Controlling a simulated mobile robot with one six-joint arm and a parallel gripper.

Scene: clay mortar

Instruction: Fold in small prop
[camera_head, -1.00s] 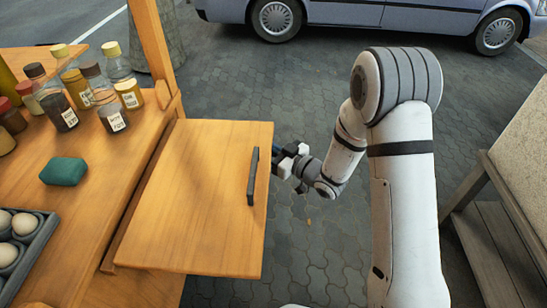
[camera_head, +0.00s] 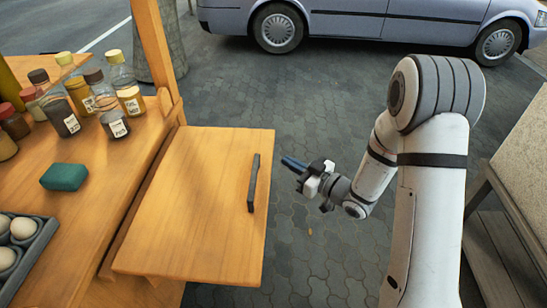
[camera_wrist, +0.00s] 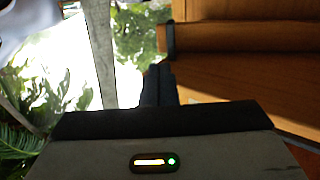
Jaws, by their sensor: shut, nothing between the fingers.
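A wooden flap (camera_head: 195,205) with a dark bar handle (camera_head: 253,183) juts out level from the right side of the wooden cart. A small wooden piece (camera_head: 152,281) shows under its near edge; I cannot tell whether it is the small prop. The rest of the flap's underside is hidden in the head view. My gripper (camera_head: 292,163) is shut and empty, just right of the flap's outer edge and apart from it. In the wrist view, my dark fingers (camera_wrist: 158,85) are together, left of orange wooden boards (camera_wrist: 245,37).
Sauce bottles (camera_head: 95,95), a green block (camera_head: 64,177) and a tray of eggs (camera_head: 38,235) stand on the cart top. A wooden post (camera_head: 153,45) rises at the flap's back corner. A pale-topped table (camera_head: 520,155) stands far right.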

